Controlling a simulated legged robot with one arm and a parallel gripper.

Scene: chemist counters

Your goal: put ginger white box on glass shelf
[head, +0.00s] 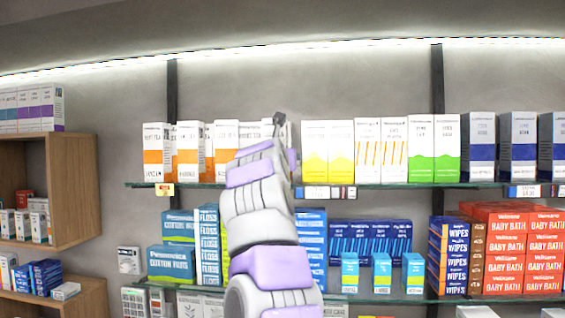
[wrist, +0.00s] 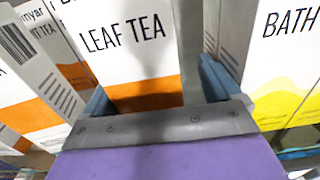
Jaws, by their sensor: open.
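Several white boxes with orange bands (head: 157,152) stand upright at the left of the upper glass shelf (head: 400,186). In the head view my arm reaches up to that shelf, and my gripper (head: 280,122) is mostly hidden behind my arm. In the wrist view a white box with an orange band, lettered "LEAF TEA" (wrist: 125,45), stands between the blue-grey fingers of my gripper (wrist: 155,90). The fingers are open, one on each side of the box. I cannot tell whether either touches it.
Yellow-and-white boxes (head: 328,150) stand right of my gripper; one is close to the right finger (wrist: 275,75). More orange-banded boxes (wrist: 35,75) crowd the left. Blue packs (head: 370,240) and red baby bath boxes (head: 525,250) fill the shelf below. A wooden cabinet (head: 75,190) is at left.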

